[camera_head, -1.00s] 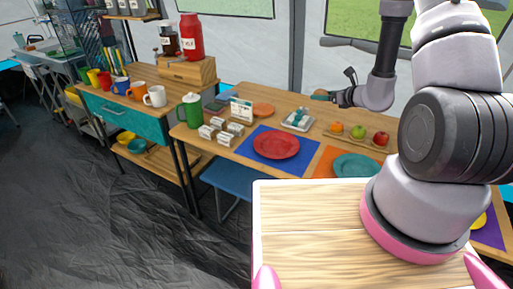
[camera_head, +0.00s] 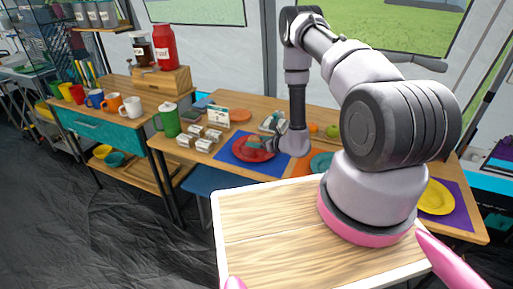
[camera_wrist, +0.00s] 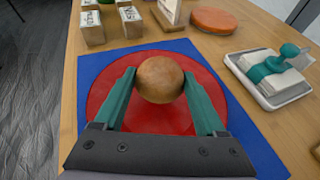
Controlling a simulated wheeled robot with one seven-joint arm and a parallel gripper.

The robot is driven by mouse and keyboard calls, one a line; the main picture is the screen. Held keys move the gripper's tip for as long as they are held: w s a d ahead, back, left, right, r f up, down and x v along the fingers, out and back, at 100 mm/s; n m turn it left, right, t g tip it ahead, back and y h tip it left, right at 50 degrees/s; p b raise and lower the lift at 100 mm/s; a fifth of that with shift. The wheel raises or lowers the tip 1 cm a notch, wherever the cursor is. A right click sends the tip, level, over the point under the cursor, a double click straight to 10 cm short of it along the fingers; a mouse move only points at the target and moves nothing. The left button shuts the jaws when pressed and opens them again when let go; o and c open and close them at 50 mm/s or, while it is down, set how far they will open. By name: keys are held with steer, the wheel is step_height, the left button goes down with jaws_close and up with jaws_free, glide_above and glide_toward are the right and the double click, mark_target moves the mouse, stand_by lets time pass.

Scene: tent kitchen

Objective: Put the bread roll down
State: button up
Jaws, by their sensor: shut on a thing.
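The bread roll (camera_wrist: 160,79) is round and brown, and it sits between the two green fingers of my gripper (camera_wrist: 160,88) in the wrist view. My gripper is shut on it. Both are over the red plate (camera_wrist: 102,92), which lies on a blue placemat (camera_wrist: 92,62). I cannot tell whether the roll touches the plate. In the head view my gripper (camera_head: 262,144) is over the red plate (camera_head: 240,153) on the blue mat (camera_head: 228,163); the roll is hard to make out there.
Small white-labelled blocks (camera_wrist: 92,28) stand beside the mat at the upper left. A tray with a teal-tied bundle (camera_wrist: 275,72) is at the right, and an orange disc (camera_wrist: 213,20) lies behind. A yellow plate (camera_head: 436,197) is at the table's right end.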

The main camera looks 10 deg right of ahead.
steer(key=shift+f, duration=1.45)
steer(key=shift+f, duration=0.1)
steer(key=o, duration=1.3)
steer(key=shift+c, duration=0.2)
